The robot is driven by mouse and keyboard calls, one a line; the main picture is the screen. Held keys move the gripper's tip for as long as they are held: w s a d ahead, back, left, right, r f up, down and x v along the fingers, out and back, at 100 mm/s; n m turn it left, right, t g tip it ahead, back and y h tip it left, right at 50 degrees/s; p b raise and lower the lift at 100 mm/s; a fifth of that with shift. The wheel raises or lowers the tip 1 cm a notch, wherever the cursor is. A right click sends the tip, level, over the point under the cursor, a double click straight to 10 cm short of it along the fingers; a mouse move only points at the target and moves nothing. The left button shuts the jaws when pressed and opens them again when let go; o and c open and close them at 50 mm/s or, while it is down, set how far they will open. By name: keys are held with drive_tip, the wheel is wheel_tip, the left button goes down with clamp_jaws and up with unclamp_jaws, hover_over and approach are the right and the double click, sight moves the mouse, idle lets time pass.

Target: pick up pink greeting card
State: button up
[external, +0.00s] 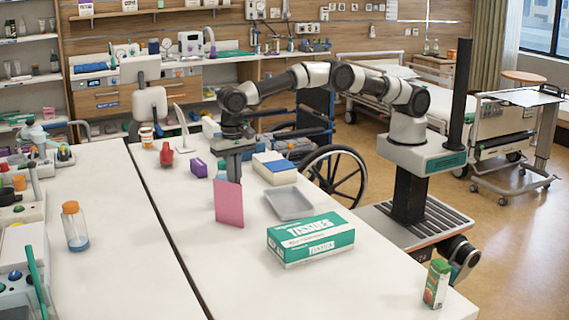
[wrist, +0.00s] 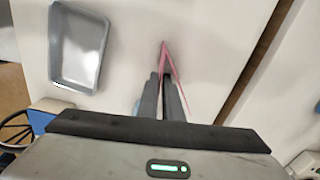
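The pink greeting card (external: 229,204) is upright near the middle of the long white table, below my wrist. In the wrist view the folded card (wrist: 167,55) is nearly edge-on, its panels spreading from a fold like a narrow V. My gripper (wrist: 161,82) points down at it, with its two fingers close together and one card panel between them. It looks shut on that panel. The other panel runs along the outer right side of the right finger. The fingers hide part of the card. I cannot tell whether its lower edge touches the table.
A grey tray (external: 289,203) lies right of the card, with a green tissue box (external: 310,239) in front. A juice carton (external: 436,284) stands at the front right. Bare tabletop lies front-left.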

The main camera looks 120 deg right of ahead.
sight(236, 200)
drive_tip(key=shift+f, duration=3.1)
clamp_jaws()
